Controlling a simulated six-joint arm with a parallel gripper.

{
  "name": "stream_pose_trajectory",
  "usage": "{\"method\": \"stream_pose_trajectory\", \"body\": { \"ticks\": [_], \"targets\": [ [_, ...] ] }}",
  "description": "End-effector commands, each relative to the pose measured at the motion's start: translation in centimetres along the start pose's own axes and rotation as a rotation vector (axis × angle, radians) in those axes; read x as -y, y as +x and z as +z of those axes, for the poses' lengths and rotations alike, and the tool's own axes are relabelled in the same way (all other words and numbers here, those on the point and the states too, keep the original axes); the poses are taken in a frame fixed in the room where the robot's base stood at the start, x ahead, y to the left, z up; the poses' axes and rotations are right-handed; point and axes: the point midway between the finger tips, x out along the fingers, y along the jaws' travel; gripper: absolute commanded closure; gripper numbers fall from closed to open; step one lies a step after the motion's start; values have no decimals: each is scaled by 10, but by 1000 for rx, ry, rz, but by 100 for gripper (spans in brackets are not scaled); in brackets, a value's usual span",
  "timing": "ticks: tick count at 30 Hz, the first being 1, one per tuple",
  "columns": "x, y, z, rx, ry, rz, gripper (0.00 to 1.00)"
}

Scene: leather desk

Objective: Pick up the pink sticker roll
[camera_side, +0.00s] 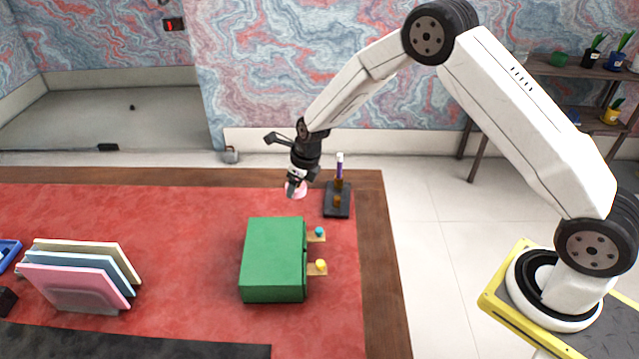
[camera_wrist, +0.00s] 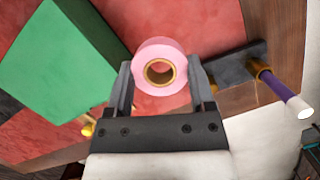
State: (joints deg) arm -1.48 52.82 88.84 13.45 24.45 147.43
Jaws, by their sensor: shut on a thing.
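The pink sticker roll (camera_wrist: 160,48) has a tan core ring and sits between the two fingers of my gripper (camera_wrist: 161,85) in the wrist view. My gripper is shut on it. In the side view the roll (camera_side: 298,192) shows as a small pink patch at the tip of my gripper (camera_side: 293,187), partly hidden by the fingers. It appears to be held above the red desk surface, behind the green box, but the exact height is hard to tell.
A green box (camera_side: 272,255) with two small knobbed drawers stands in front. A dark stand (camera_side: 337,204) with a purple-and-white pen (camera_side: 340,168) is just right of my gripper. Folders in a rack (camera_side: 80,278) stand at left. The red desk mat (camera_side: 185,230) between is clear.

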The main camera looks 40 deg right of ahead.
Motion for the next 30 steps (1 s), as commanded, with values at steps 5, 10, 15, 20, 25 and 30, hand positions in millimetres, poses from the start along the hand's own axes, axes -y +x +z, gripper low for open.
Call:
{"method": "stream_pose_trajectory", "body": {
  "ticks": [5,10,15,20,25,30],
  "targets": [
    [-8,-17,-18,1,0,-1,87],
    [-15,-31,-35,1,0,-1,87],
    [-20,-41,-47,2,0,-1,87],
    [-23,-47,-54,1,0,-1,87],
    [-24,-49,-57,1,0,-1,87],
    [-24,-50,-57,1,-1,-1,87]
  ]
}}
